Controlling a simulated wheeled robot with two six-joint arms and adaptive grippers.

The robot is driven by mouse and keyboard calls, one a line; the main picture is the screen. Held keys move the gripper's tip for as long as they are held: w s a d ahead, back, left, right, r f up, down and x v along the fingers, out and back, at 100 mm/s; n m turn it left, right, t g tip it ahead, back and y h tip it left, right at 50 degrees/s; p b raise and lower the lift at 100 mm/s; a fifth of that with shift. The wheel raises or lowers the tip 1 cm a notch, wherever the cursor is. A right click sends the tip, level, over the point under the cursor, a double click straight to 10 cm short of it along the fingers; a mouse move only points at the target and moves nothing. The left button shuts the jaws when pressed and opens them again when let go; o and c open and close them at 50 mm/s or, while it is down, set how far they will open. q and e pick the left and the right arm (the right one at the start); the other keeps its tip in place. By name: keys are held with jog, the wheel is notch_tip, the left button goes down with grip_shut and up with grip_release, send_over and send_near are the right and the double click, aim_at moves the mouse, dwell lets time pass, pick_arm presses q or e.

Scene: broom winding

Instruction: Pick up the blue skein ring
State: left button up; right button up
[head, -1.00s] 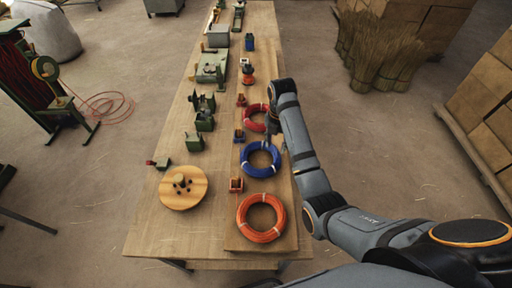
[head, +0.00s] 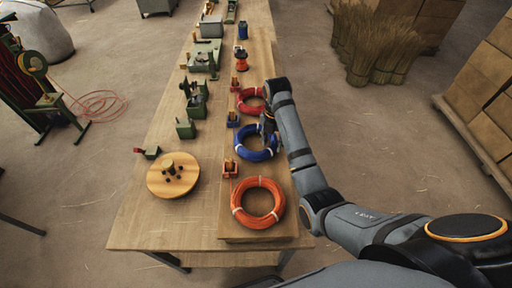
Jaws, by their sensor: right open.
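The blue skein ring (head: 243,153) lies flat on the board along the right side of the table, between a red ring (head: 243,106) behind it and an orange ring (head: 238,209) in front. My right arm comes in from the right. My right gripper (head: 268,130) points down at the blue ring's far right edge and hides part of it. The gripper is open. I cannot tell whether its fingers touch the ring. My left gripper is not in view.
Small orange and blue blocks (head: 230,168) stand just left of the rings. A round wooden disc (head: 174,186) and green metal fixtures (head: 186,128) stand further left. The table's near left corner is bare.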

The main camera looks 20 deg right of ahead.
jog(key=shift+w+f, duration=0.1)
jog(key=shift+f, duration=0.5)
jog(key=shift+r, duration=0.15)
jog(key=shift+c, duration=1)
grip_shut()
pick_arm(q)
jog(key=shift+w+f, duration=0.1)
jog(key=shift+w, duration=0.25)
